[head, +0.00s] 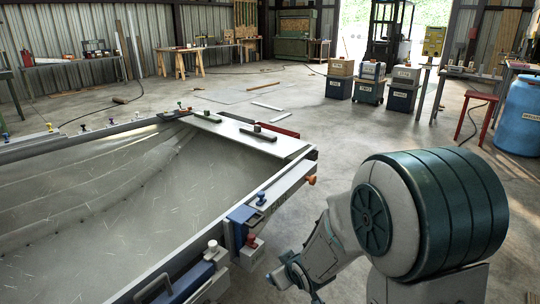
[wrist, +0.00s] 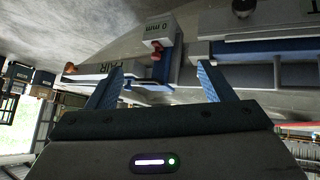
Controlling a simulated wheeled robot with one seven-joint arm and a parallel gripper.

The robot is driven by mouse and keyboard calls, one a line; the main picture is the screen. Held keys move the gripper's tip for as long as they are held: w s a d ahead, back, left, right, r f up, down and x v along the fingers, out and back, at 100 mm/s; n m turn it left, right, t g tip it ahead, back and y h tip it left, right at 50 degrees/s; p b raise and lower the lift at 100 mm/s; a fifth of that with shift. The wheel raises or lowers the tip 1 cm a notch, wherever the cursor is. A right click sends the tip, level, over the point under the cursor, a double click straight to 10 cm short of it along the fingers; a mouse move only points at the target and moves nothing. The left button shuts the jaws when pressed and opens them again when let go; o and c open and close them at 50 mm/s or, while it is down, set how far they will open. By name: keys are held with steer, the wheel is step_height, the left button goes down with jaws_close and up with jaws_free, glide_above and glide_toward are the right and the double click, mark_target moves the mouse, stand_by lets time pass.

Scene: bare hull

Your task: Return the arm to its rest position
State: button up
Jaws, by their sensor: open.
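My arm comes in from the lower right of the head view. Ahead of the fingers in the wrist view are a white block marked "0 mm" (wrist: 160,27) and a red knob (wrist: 157,50), with a gap visible.
The bare grey hull surface (head: 150,195) fills the left. Knobs, clamps and blocks line its rim, including a white knob (head: 212,246). A red stool (head: 478,107) and blue barrel (head: 519,115) stand at right. The floor (head: 350,135) between is largely clear.

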steer(key=s+d+r+m+g+h+p, duration=0.15)
steer(key=s+d+r+p, duration=0.25)
steer(key=r, duration=0.4)
steer(key=s+d+r+m+g+h+p, duration=0.1)
steer(key=s+d+r+m+p, duration=0.25)
steer(key=r, duration=0.45)
steer(key=s+d+r+m+g+p, duration=0.2)
steer(key=s+r+p, duration=0.4)
steer(key=s+r, duration=0.6)
steer(key=shift+s+d+r+m+g+p, duration=0.3)
steer(key=shift+s+d+g+p, duration=0.15)
steer(key=shift+s+d, duration=0.3)
